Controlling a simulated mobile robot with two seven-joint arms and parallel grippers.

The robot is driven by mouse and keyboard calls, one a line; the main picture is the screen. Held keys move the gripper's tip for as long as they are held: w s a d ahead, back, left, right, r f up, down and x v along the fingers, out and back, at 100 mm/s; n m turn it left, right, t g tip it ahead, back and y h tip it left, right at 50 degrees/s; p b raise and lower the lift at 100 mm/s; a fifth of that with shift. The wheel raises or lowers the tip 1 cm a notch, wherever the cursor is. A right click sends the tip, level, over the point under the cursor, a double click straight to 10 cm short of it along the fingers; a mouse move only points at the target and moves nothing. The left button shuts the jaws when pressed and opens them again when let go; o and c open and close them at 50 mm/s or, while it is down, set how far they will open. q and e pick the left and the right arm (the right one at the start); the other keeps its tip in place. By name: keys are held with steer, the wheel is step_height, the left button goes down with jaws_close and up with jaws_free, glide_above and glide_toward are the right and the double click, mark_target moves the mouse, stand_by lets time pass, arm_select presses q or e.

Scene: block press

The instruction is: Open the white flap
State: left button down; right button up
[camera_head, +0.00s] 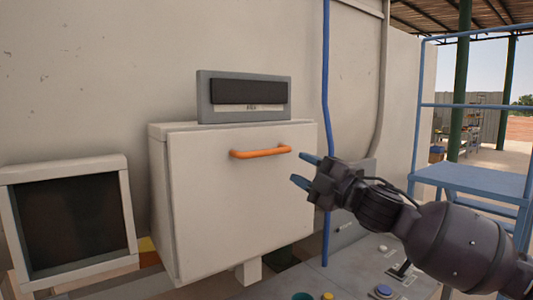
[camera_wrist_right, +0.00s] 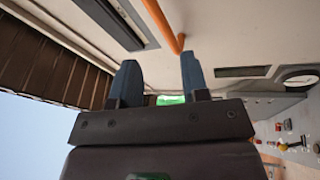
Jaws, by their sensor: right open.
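The white flap (camera_head: 235,205) is the front of a white box on the wall in the head view, and it looks shut. An orange handle (camera_head: 260,152) runs across its upper part. My right gripper (camera_head: 302,170) is open and empty, just right of the handle's right end and apart from it. In the right wrist view the two blue fingertips (camera_wrist_right: 160,75) point toward the orange handle (camera_wrist_right: 165,25), whose end shows just beyond and between them. My left gripper is in neither view.
A grey panel with a dark display (camera_head: 248,92) sits above the box. A framed dark screen (camera_head: 75,222) stands at the left. A control desk with buttons (camera_head: 384,291) lies below. A blue pipe (camera_head: 326,90) and a blue metal frame (camera_head: 470,180) are at the right.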

mark_target(269, 154)
steer(key=w+a+n+g, duration=0.1)
steer(key=a, duration=0.1)
steer(key=w+a+r+n+g, duration=0.1)
steer(key=w+a+n, duration=0.1)
steer(key=w+a+r+n+g+y+p, duration=0.1)
steer(key=w+a+n, duration=0.1)
steer(key=shift+w+a+r+g, duration=0.1)
steer(key=shift+w+a+g, duration=0.05)
steer(key=shift+a+g, duration=0.2)
steer(key=shift+w+a, duration=0.35)
steer(key=shift+a, duration=0.3)
steer(key=c, duration=0.6)
jaws_close()
